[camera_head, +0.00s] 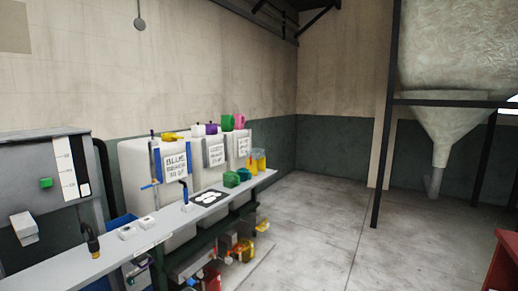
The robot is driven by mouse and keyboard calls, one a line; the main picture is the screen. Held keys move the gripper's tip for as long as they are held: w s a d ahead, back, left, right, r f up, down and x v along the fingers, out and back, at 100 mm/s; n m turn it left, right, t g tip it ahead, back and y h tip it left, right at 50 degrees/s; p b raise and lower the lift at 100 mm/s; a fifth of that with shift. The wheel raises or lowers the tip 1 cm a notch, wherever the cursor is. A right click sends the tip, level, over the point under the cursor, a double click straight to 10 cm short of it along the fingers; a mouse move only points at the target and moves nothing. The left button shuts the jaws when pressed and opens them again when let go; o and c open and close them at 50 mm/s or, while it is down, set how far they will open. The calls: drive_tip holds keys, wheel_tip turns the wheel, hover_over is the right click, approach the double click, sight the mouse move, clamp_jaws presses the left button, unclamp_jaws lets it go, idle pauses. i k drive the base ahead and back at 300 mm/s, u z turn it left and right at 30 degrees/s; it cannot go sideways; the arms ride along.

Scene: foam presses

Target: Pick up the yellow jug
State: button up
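Several yellow things are in the head view, all small and at some distance. A yellow jug-like container (259,160) stands upright at the far end of the long grey bench (150,232), beside green containers (232,179). Another yellow object (172,136) lies on top of the nearest white tank. More yellow pieces (243,250) are low down under the bench. I cannot tell for certain which one is the yellow jug. My gripper is not in view.
White tanks (135,170) with labels stand behind the bench, with green (227,122) and pink (239,121) jugs on top. A grey cabinet (40,180) is at left. A hopper (442,120) on dark posts is at right. The concrete floor (320,235) between is clear.

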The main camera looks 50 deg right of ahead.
sight(245, 257)
drive_tip(key=z, duration=0.35)
drive_tip(key=k, duration=0.8)
drive_tip(key=z, duration=1.55)
drive_tip(key=i, duration=0.85)
drive_tip(key=z, duration=0.55)
drive_tip(key=i, duration=0.95)
drive_tip(key=u, duration=0.9)
drive_tip(key=i, duration=0.9)
drive_tip(key=u, duration=0.85)
